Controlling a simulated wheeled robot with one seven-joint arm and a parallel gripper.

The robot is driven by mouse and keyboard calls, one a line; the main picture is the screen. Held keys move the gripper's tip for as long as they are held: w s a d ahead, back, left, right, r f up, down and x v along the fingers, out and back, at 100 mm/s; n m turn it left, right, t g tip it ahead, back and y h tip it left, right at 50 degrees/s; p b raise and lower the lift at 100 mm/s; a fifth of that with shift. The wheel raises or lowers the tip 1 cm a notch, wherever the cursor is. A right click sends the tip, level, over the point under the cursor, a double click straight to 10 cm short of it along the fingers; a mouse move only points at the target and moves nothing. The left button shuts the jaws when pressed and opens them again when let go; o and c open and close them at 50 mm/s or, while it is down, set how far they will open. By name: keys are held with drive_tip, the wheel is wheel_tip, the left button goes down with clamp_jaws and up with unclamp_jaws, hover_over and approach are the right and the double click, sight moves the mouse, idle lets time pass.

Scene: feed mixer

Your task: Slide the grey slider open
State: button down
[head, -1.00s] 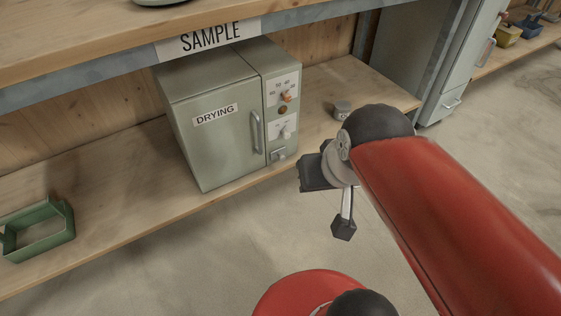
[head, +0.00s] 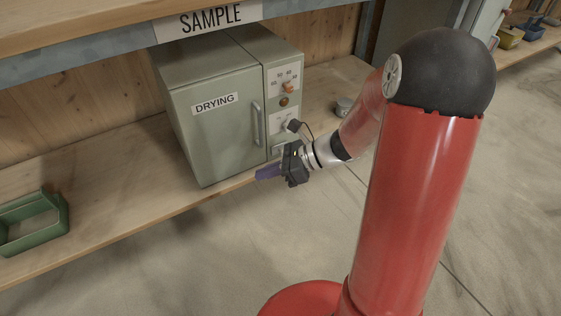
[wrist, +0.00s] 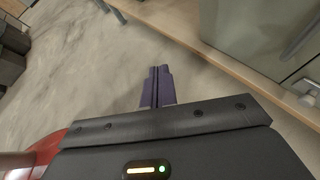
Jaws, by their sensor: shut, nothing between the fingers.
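The grey-green drying oven (head: 215,140) stands on the wooden shelf. A small grey part at the foot of its control panel, which looks like the slider (head: 279,148), is partly hidden behind my wrist in the head view. A small grey fitting (wrist: 306,92) shows at the right edge of the wrist view; I cannot tell if it is the slider. My gripper (head: 267,172) has its purple fingers shut and empty, in front of the oven's lower right corner. In the wrist view the fingertips (wrist: 160,70) point over bare floor, apart from the shelf edge.
The oven door has a vertical handle (head: 256,124). An orange knob (head: 288,87) sits higher on the panel. A small jar (head: 343,106) stands right of the oven. A green open bin (head: 35,238) lies at the shelf's left. The floor in front is clear.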

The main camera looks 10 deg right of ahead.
drive_tip(key=w+d+f+m+t+y+b, duration=0.1)
drive_tip(key=w+d+f+m+t, duration=0.1)
drive_tip(key=w+f+m+t, duration=0.25)
drive_tip(key=w+d+f+m+t+b, duration=0.1)
drive_tip(key=w+d+f+m, duration=0.2)
drive_tip(key=f+m, duration=0.3)
drive_tip(key=m+t+h+b, duration=0.1)
drive_tip(key=m+t+h, duration=0.3)
drive_tip(key=m, duration=0.7)
approach(272, 154)
drive_tip(key=s+f+t, duration=0.1)
drive_tip(key=s+f, duration=0.1)
drive_tip(key=s, duration=0.3)
drive_tip(key=shift+s+a+f+n+y, duration=0.2)
drive_tip(key=shift+s+a+n+y, duration=0.05)
drive_tip(key=shift+y, duration=0.35)
drive_tip(key=b+x, duration=0.1)
drive_tip(key=x, duration=0.9)
drive_tip(key=shift+a+b, duration=0.1)
drive_tip(key=shift+b, duration=0.2)
drive_tip(key=d, duration=0.2)
drive_tip(key=shift+w+d+r, duration=0.25)
drive_tip(key=shift+w+r, duration=0.15)
drive_tip(key=shift+w+d+r, duration=0.2)
drive_tip(key=shift+d+r, duration=0.05)
drive_tip(key=shift+d, duration=0.4)
drive_tip(key=shift+d, duration=0.1)
